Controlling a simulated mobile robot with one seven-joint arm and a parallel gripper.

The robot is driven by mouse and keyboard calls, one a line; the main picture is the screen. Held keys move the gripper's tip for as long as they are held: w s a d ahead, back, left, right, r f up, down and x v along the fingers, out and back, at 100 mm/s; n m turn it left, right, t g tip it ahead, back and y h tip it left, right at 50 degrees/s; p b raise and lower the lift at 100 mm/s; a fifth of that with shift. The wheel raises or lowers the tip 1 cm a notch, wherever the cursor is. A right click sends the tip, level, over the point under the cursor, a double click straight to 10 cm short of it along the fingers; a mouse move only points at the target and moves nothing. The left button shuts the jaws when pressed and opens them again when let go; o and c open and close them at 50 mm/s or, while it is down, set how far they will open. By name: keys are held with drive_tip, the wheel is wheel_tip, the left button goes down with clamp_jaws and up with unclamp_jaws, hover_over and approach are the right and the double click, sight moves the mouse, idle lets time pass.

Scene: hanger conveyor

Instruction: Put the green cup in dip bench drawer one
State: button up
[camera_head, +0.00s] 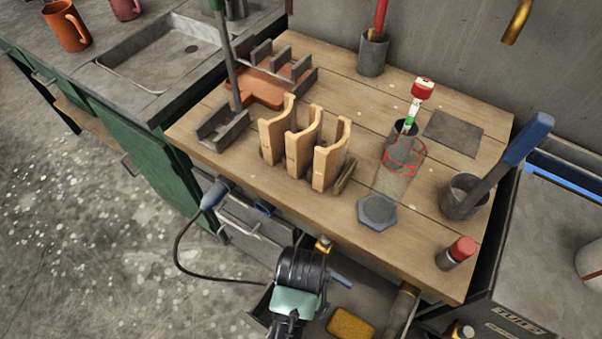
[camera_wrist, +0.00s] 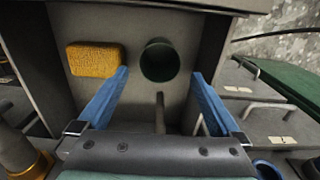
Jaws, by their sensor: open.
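The dark green cup (camera_wrist: 160,62) stands upright in an open grey drawer (camera_wrist: 100,22) under the bench, its mouth facing the wrist camera. My gripper (camera_wrist: 160,76) is open, its two blue fingers apart on either side, and the cup shows in the gap just beyond the fingertips, not gripped. In the head view my gripper (camera_head: 300,275) hangs over the open drawer (camera_head: 365,300) at the bench's front and hides the cup. I cannot read a number on the drawer.
A yellow sponge (camera_wrist: 95,58) lies left of the cup in the drawer. The wooden bench top (camera_head: 290,205) holds a wooden rack (camera_head: 300,150), a hex block (camera_head: 377,210) and a red-capped bottle (camera_head: 456,252). A cable tool (camera_head: 213,195) hangs at the front left.

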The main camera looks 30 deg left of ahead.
drive_tip(key=shift+r+p, duration=0.35)
drive_tip(key=shift+r, duration=1.8)
